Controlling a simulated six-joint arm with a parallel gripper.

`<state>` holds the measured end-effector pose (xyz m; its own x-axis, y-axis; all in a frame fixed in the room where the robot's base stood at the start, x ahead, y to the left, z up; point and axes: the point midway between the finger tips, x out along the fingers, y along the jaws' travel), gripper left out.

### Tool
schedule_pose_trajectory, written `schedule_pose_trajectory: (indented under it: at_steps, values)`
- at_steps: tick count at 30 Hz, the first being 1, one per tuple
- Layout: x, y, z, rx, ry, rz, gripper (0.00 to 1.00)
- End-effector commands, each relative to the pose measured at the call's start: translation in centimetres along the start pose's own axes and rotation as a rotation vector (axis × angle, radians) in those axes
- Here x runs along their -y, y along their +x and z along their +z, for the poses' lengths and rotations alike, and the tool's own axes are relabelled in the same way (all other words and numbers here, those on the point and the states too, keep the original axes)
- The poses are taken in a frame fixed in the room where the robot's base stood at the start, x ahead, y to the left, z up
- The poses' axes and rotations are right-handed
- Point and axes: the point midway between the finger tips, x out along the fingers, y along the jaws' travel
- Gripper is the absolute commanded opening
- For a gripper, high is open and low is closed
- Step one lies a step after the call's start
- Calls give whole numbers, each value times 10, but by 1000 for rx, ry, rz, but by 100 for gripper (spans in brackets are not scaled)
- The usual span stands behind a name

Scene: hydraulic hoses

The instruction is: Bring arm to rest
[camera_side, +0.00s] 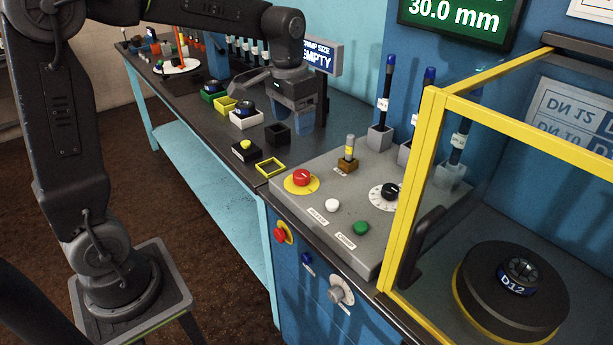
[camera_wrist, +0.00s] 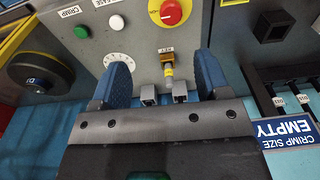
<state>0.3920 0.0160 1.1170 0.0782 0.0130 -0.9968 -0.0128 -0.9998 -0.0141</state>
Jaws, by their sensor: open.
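My gripper (camera_side: 298,112) hangs over the dark workbench (camera_side: 205,118) in the side view, pointing down, above and behind a small black open box (camera_side: 278,135). In the wrist view my gripper (camera_wrist: 163,88) has its two blue fingers spread wide apart, with nothing held between them. Beyond the fingers the grey control panel (camera_wrist: 143,40) shows, with a brass-based lever (camera_wrist: 168,68) appearing in the gap between them. The lever also stands upright on the panel in the side view (camera_side: 348,155), apart from my gripper.
The panel carries a red button (camera_side: 301,178), a dial (camera_side: 390,191) and white and green buttons. A yellow-framed guard (camera_side: 422,180) encloses a black press (camera_side: 512,290) at right. Small bins (camera_side: 246,118) and a CRIMP SIZE EMPTY sign (camera_side: 322,57) are near my gripper.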

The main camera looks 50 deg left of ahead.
Motion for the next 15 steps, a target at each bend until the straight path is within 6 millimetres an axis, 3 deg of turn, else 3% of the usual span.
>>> schedule_pose_trajectory:
  at_steps: [1, 6, 15]
  values:
    - [-9, -12, 16, -39, 3, -5, 69]
    - [-33, -33, 72, -158, -2, -13, 69]
    - [-61, -32, 159, -350, -10, -1, 69]
